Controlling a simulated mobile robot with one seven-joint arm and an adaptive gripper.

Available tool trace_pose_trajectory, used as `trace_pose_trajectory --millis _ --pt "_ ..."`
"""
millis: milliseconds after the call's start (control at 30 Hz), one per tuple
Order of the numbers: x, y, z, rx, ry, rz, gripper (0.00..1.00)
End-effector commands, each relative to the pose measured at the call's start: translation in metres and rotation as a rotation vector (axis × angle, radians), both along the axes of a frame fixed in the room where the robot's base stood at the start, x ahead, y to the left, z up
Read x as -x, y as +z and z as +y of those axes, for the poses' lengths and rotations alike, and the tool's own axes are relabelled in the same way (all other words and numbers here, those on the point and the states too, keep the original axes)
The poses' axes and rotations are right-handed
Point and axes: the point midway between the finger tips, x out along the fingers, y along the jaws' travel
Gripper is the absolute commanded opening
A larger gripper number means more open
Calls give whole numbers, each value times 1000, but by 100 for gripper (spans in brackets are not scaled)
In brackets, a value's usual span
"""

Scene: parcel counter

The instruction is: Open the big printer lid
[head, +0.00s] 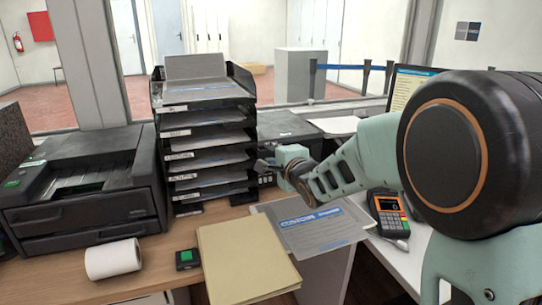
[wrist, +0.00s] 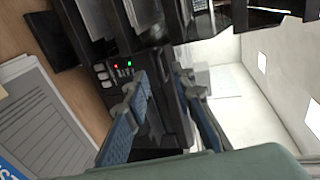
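A black machine with a flat top (head: 286,124) stands behind and right of the paper tray stack. My gripper (head: 270,165) is at this machine's front, right of the tray stack. In the wrist view my gripper (wrist: 160,74) has its two fingers apart, with nothing held between them. I cannot tell whether the fingers touch the machine. Another dark printer (head: 80,183) with a green button stands at the left. I cannot tell which one is the big printer. Both tops look closed.
The black tray stack (head: 205,135) stands close left of my gripper. A folder (head: 245,262), a printed envelope (head: 318,222), a paper roll (head: 113,259) and a small green-buttoned box (head: 187,259) lie in front. A card terminal (head: 389,213) is at right.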

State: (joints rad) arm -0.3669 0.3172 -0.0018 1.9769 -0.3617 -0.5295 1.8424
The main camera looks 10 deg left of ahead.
Motion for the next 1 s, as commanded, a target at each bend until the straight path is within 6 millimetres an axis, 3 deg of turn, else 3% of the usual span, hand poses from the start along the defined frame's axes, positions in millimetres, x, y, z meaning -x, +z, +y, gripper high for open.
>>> trace_pose_trajectory --millis 233,633,833,1000 --pt "-23 -7 14 1 0 0 23" --pt "-28 -7 17 1 0 0 23" --pt "-28 -7 17 1 0 0 1" --pt "-28 -7 17 1 0 -1 0"
